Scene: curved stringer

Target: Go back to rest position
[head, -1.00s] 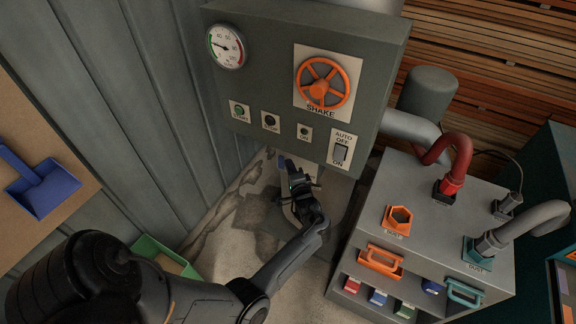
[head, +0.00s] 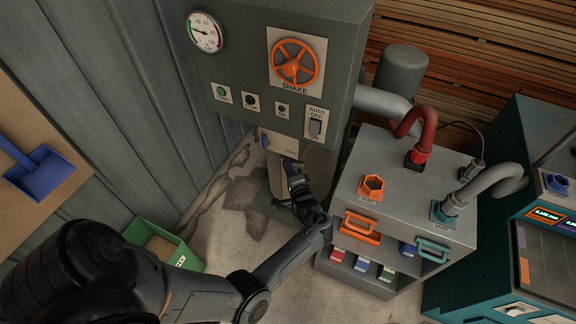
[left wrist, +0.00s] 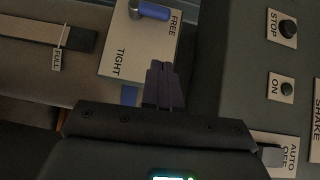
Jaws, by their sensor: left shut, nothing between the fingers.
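My left gripper (head: 290,168) is in front of the lower part of the grey control cabinet (head: 345,50), below its row of buttons. Its fingers are together and hold nothing; they also show in the left wrist view (left wrist: 163,86). A blue lever (left wrist: 150,10) on a plate marked FREE and TIGHT is just beyond the fingertips in the wrist view. The lever also shows in the head view (head: 264,141), slightly left of and above the gripper. I cannot tell whether the fingers touch the plate. My right gripper is not in view.
An orange valve wheel (head: 294,61) is on the cabinet. A green box (head: 160,243) is on the floor at lower left. A teal machine (head: 500,230) stands far right.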

